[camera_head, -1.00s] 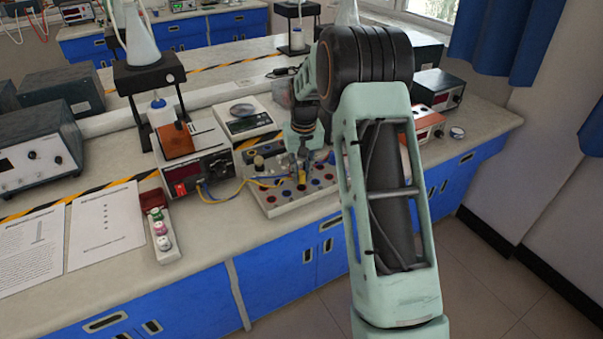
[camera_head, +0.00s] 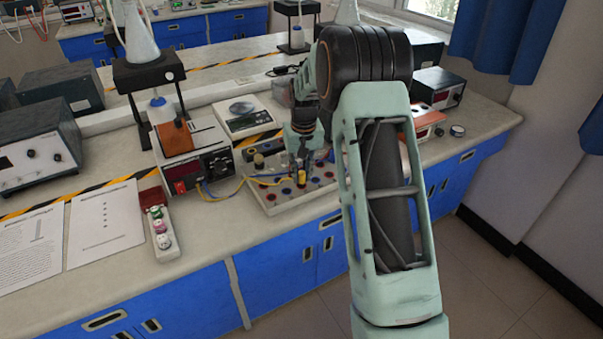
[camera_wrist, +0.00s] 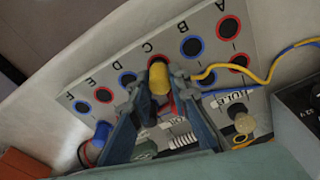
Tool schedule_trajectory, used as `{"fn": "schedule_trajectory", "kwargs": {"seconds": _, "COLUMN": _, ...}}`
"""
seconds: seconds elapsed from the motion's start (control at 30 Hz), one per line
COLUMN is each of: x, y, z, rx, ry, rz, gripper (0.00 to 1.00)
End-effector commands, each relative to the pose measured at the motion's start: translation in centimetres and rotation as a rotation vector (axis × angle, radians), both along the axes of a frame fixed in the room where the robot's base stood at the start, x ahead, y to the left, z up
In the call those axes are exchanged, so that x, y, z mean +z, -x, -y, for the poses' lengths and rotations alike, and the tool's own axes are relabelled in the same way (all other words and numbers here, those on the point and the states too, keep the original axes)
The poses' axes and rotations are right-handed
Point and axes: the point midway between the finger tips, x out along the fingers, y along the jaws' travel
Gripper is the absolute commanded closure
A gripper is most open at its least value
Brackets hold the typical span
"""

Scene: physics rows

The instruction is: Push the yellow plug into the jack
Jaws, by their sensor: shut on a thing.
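The yellow plug (camera_wrist: 159,77) is held upright between the fingertips of my gripper (camera_wrist: 158,88) in the wrist view. I cannot tell how deep the plug sits. In the head view my gripper (camera_head: 301,162) is low over the board (camera_head: 262,203), with a bit of the yellow plug (camera_head: 301,182) below it. A yellow cable (camera_wrist: 243,68) runs off to the right in the wrist view.
Red-ringed and blue-ringed jacks surround the plug, such as a blue one (camera_wrist: 192,46). A black-fronted power supply (camera_head: 205,165) stands left of the board, a balance (camera_head: 243,117) behind it.

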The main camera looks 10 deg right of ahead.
Motion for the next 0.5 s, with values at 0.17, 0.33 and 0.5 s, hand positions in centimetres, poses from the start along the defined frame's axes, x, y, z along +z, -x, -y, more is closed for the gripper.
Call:
{"fn": "schedule_trajectory", "kwargs": {"seconds": 0.17, "x": -0.30, "y": 0.00, "z": 0.00, "rx": 0.000, "ry": 0.000, "rz": 0.000, "gripper": 1.00}}
{"fn": "schedule_trajectory", "kwargs": {"seconds": 0.33, "x": -0.65, "y": 0.00, "z": 0.00, "rx": 0.000, "ry": 0.000, "rz": 0.000, "gripper": 1.00}}
{"fn": "schedule_trajectory", "kwargs": {"seconds": 0.5, "x": -1.01, "y": 0.01, "z": 0.00, "rx": 0.000, "ry": 0.000, "rz": 0.000, "gripper": 1.00}}
